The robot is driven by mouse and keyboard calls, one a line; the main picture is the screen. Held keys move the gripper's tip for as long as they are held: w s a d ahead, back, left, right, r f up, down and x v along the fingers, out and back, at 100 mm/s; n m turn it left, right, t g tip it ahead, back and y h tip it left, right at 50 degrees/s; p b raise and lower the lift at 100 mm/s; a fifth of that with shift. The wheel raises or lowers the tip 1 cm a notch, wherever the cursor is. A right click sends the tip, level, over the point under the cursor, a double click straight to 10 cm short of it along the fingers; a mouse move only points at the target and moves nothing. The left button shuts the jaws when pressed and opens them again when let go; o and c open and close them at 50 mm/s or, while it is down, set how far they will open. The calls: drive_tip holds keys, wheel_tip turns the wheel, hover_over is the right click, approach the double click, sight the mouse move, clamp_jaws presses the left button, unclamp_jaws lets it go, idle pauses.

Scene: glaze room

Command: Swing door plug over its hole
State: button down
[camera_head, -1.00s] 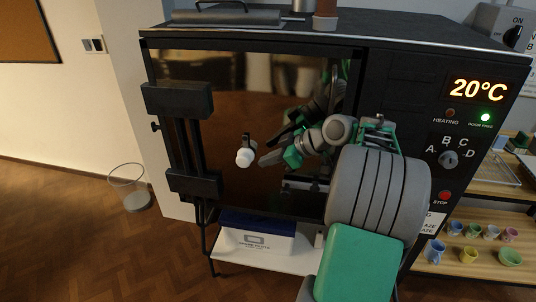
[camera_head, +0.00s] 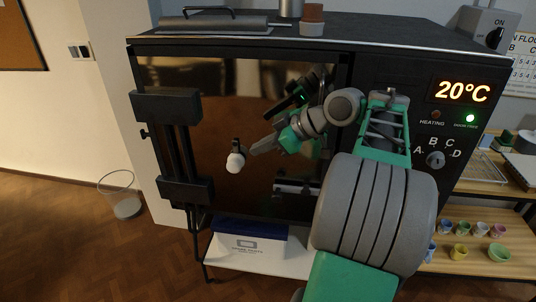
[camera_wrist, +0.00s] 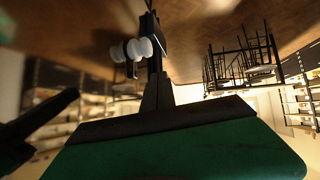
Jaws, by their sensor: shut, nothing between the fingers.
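The door plug (camera_head: 235,162) is a small white rounded piece below a dark mount on the shiny brown kiln door (camera_head: 225,110). It also shows in the wrist view (camera_wrist: 133,50), doubled by its reflection. I cannot make out the hole. My gripper (camera_head: 254,148) is shut and empty, just right of the plug and slightly above its white end, with a small gap in the head view. In the wrist view my gripper (camera_wrist: 152,28) points up the picture, its fingers together, close to the right of the plug. I cannot tell whether they touch.
A dark hinge bracket (camera_head: 177,150) runs down the door's left side. The control panel (camera_head: 450,125) reads 20°C at the right.

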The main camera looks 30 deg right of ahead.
drive_tip(key=s+a+r+p, duration=0.3)
drive_tip(key=s+r+p, duration=0.1)
drive_tip(key=s+p, duration=0.3)
drive_tip(key=shift+s+r, duration=0.25)
drive_tip(key=shift+s, duration=0.7)
